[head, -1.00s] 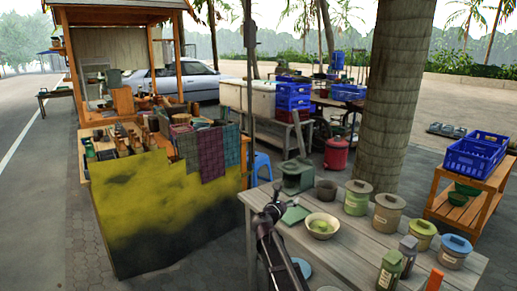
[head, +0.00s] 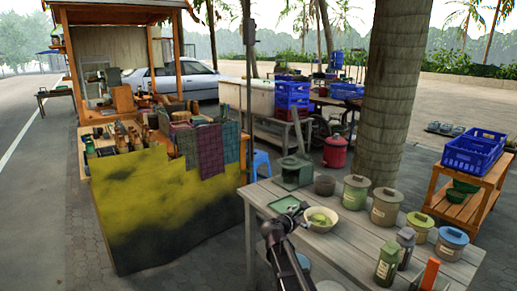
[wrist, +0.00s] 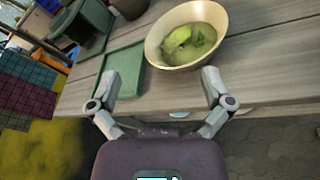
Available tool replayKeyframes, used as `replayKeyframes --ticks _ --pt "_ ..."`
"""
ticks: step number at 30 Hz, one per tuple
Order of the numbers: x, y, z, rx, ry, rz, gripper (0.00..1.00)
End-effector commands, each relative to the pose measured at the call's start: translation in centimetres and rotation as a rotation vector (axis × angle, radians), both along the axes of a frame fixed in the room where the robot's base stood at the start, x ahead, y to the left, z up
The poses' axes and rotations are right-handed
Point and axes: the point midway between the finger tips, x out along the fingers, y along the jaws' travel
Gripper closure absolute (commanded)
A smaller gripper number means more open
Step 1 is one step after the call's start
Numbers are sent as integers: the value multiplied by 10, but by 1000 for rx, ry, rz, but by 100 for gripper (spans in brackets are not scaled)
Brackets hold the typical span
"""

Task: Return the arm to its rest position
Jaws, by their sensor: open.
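My gripper (head: 290,221) is over the front edge of the grey wooden table (head: 350,246), beside the cream bowl. In the wrist view its two fingers (wrist: 159,80) are spread wide with nothing between them. The cream bowl (wrist: 188,32) with green contents lies ahead and to the right of the fingers, apart from them. A flat green tray (wrist: 122,80) lies ahead and to the left, partly behind the left finger. The bowl (head: 335,230) also shows in the head view.
A grey-green stand with an upright stick (head: 296,174) and a dark pot (head: 325,186) stand behind the bowl. Several lidded jars (head: 385,208) line the table's right side. A tree trunk (head: 394,90) rises behind. A cloth-draped stall (head: 165,205) stands left.

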Motion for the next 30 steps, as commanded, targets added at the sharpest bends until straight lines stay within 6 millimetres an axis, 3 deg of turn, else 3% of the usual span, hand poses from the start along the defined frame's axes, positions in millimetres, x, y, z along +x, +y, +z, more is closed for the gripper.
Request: replayKeyframes --ticks 6,13,22,30 --pt "-56 -34 -58 378 -67 -222 0" --pt "-121 -52 -119 789 -139 -534 0" --pt "-206 -45 -184 1209 -195 -993 0" --pt "-257 -27 -211 1414 -204 -1322 0"
